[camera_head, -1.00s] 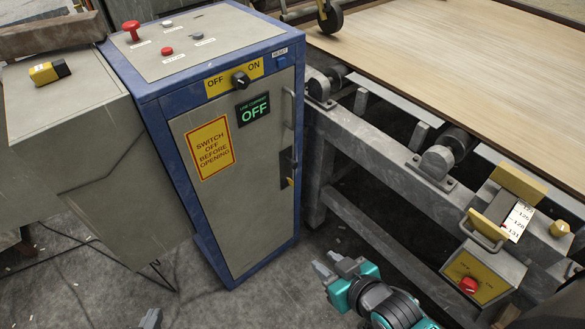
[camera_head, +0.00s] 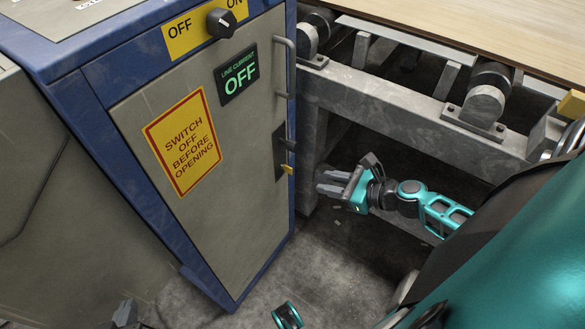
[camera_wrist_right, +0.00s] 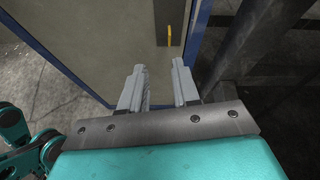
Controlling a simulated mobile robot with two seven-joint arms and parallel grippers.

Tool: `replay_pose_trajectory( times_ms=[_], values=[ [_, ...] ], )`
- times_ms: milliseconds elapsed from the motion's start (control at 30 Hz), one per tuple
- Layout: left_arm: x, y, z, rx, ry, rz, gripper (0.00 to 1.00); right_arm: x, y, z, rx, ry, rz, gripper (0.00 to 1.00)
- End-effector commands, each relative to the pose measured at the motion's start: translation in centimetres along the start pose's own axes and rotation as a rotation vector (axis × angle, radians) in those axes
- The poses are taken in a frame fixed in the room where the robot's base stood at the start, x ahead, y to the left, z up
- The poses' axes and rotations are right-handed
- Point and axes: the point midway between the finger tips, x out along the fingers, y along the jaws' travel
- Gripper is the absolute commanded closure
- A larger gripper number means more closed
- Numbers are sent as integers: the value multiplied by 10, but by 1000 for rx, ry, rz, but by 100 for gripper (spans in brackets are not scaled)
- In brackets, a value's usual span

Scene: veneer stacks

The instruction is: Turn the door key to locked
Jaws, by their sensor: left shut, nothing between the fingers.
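The small yellow key (camera_head: 287,169) sits in the dark lock plate (camera_head: 280,152) on the right edge of the grey cabinet door (camera_head: 215,185). In the right wrist view the key (camera_wrist_right: 170,36) looks like a thin upright strip, beyond the fingertips. My right gripper (camera_head: 318,182) is open and empty, just right of the key and apart from it. Its two fingers (camera_wrist_right: 160,70) show with a clear gap in the wrist view. My left gripper (camera_head: 125,313) shows only as a grey tip at the bottom left, shut and empty.
The blue-framed cabinet carries a black switch knob (camera_head: 221,23), an OFF display (camera_head: 237,75) and a yellow warning sign (camera_head: 183,142). A grey door handle (camera_head: 287,65) is above the lock. The metal conveyor frame (camera_head: 400,112) stands close behind my right gripper.

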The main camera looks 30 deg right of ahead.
Motion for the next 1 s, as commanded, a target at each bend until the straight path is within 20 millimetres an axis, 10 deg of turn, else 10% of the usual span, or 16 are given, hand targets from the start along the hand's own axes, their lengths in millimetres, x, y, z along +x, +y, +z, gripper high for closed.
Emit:
replay_pose_trajectory(
  times_ms=[267,1000],
  values=[
    [4,2,6,-3,3,4,100,11,-16,-1,162,-37,-21,69],
    [21,2,33,-14,-1,3,100,125,-18,2,157,-35,-22,69]
  ],
)
